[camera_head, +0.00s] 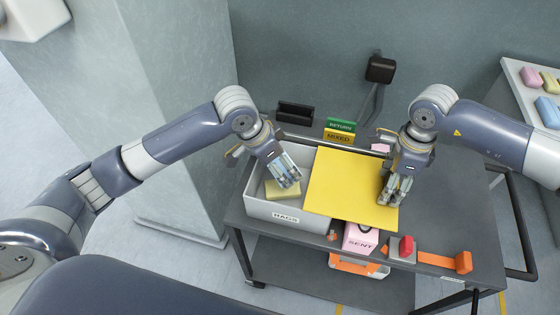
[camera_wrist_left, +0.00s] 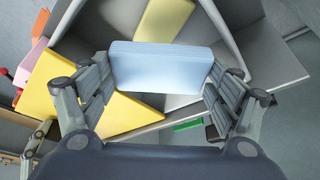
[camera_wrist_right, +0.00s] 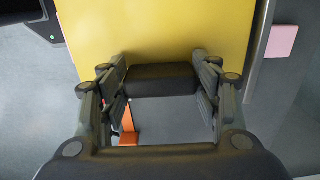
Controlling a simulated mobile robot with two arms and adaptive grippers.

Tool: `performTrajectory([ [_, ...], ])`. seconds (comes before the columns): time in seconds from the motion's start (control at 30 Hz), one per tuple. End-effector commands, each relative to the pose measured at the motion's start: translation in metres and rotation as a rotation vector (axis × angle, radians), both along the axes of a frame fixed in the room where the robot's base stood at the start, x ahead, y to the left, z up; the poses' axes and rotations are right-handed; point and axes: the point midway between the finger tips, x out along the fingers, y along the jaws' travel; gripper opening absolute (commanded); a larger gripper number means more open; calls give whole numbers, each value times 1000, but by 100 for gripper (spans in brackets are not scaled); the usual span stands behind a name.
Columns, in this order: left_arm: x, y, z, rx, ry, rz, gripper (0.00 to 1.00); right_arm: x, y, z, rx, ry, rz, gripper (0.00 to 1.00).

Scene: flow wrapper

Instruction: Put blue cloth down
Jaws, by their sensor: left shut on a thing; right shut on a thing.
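The blue cloth (camera_wrist_left: 160,68) is a pale blue folded block between the fingers of my left gripper (camera_head: 288,178). My left gripper is shut on it, over the open left part of the grey bin labelled RAGS (camera_head: 256,209). A yellow folded cloth (camera_head: 283,193) lies in that bin, below the left gripper. A flat yellow panel (camera_head: 345,185) covers the bin's right part and reaches to my right gripper (camera_head: 395,192). That gripper is shut on a black block (camera_wrist_right: 162,80) at the panel's edge; I cannot tell whether the block is fixed to the panel.
The bin stands on a dark grey cart (camera_head: 455,215). A pink box marked SENT (camera_head: 358,238), a red knob (camera_head: 406,246) and an orange piece (camera_head: 464,262) are at the cart's front. Green RETURN (camera_head: 341,125) and yellow MIXED (camera_head: 338,137) signs stand behind.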

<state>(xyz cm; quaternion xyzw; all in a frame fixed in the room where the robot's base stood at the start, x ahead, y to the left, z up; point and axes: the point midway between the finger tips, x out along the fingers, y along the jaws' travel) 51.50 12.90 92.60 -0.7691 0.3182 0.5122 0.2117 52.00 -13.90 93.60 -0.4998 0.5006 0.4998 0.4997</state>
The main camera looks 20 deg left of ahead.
Motion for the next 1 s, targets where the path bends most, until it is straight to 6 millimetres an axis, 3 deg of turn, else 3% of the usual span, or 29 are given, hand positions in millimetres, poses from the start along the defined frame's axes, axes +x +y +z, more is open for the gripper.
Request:
performTrajectory([
  [0.43, 0, 0, -12, 0, 1, 1, 70, -1, -2, -2, -4, 4, -2, 30],
  [0.47, 0, 0, -12, 1, 2, 1, 87, -1, -2, -2, -4, 4, -2, 30],
  [0.53, 0, 0, -12, 0, 1, 1, 100, -1, -2, -2, -4, 4, -2, 30],
  [1.0, 0, 0, -8, 0, 0, 0, 100, -1, -2, -2, -4, 5, -2, 30],
])
